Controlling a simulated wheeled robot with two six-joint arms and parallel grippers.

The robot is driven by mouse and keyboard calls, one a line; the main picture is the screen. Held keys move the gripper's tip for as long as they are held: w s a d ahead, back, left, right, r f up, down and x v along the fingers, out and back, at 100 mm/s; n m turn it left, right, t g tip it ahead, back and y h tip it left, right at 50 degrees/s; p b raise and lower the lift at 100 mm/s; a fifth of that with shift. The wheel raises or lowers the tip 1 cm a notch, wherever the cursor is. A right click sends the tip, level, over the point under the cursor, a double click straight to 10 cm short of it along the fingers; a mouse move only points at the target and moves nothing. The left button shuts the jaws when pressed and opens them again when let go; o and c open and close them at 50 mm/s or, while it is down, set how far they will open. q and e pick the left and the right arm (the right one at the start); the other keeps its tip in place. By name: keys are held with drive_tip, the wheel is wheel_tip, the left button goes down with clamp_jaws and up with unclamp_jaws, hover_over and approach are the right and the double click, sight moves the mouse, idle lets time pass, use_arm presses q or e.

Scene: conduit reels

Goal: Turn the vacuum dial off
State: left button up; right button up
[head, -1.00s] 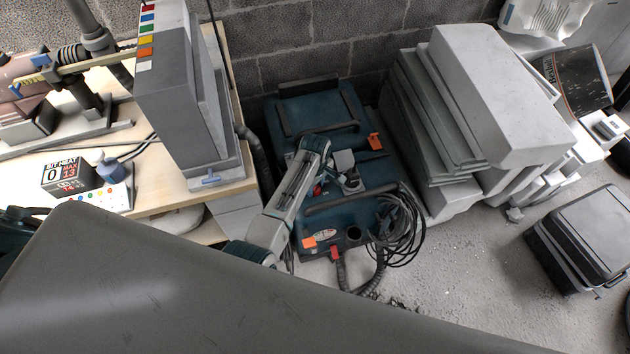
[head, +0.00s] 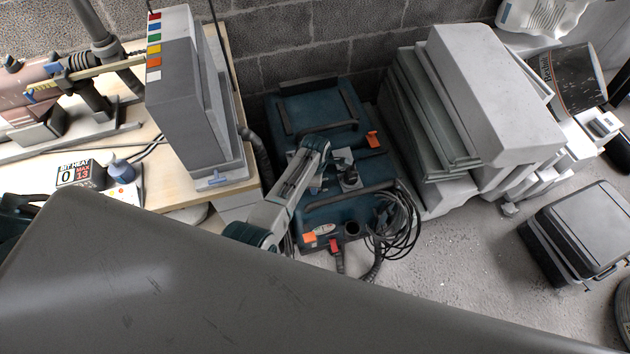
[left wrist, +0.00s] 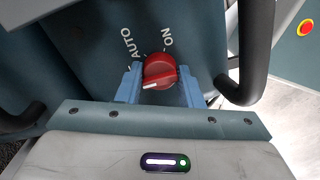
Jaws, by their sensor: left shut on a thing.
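The teal vacuum (head: 318,108) stands on the floor by the block wall in the head view. Its red dial (left wrist: 160,66) shows in the left wrist view on a teal panel (left wrist: 90,50), with white AUTO and ON labels beyond it. The dial's white mark faces the near side, slightly left, away from both labels. My left gripper (left wrist: 160,84) is shut on the dial, one blue finger on each side. No OFF label can be seen. In the head view my left arm reaches over the vacuum and hides the dial. My right gripper is not in view.
A black handle bar (left wrist: 252,50) rises close to the right of the gripper. Coiled black cable (head: 398,228) lies at the vacuum's right. Grey slabs (head: 455,110) stand further right. A workbench (head: 185,185) with a tall grey unit (head: 185,100) is at the left.

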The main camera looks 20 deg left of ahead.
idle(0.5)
use_arm(q)
drive_tip(key=o, duration=1)
drive_tip(key=shift+c, duration=0.2)
wheel_tip(320, 180, up, 11)
drive_tip(key=shift+p, duration=0.4)
drive_tip(key=shift+f, duration=0.15)
